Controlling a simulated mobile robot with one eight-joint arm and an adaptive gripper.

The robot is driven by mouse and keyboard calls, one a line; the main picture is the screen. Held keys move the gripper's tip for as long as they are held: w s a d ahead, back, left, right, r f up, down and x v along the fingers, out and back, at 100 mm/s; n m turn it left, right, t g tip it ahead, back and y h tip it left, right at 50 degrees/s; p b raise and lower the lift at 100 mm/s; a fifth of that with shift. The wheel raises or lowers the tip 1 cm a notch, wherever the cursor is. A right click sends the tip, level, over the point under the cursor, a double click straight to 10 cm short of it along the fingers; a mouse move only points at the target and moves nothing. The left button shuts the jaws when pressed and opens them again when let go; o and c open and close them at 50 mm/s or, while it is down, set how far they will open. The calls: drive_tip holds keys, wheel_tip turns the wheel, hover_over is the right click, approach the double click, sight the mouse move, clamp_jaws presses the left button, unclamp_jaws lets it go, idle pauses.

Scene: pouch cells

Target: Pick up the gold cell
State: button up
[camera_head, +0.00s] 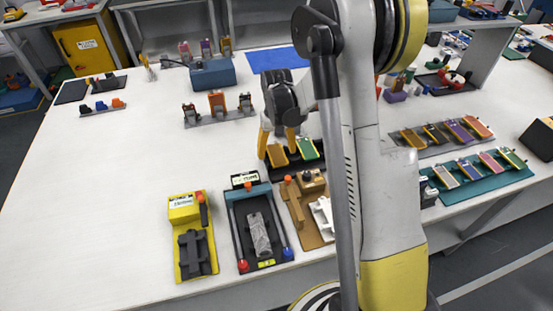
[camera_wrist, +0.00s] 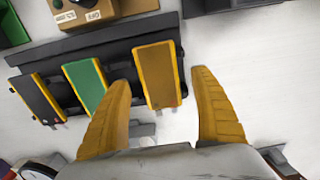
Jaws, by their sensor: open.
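The gold cell (camera_wrist: 160,72) stands in a dark rack (camera_wrist: 112,46) at the end of a row, beside a green cell (camera_wrist: 86,86) and a dark cell with orange edges (camera_wrist: 38,97). In the head view the gold cell (camera_head: 277,157) and green cell (camera_head: 307,149) show below my arm. My gripper (camera_wrist: 162,80) is open, with one yellow finger on each side of the gold cell. The left finger lies between the gold and green cells in the picture. It also shows in the head view (camera_head: 278,146). Contact with the cell cannot be told.
A brown fixture (camera_head: 306,188) and a dark tray with a grey part (camera_head: 258,234) lie in front of the rack. A yellow fixture (camera_head: 192,235) is further left. Trays with cells (camera_head: 478,178) lie at the right. The table's left side is mostly clear.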

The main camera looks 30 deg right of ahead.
drive_tip(key=shift+f, duration=0.45)
drive_tip(key=shift+r, duration=0.1)
drive_tip(key=c, duration=1.2)
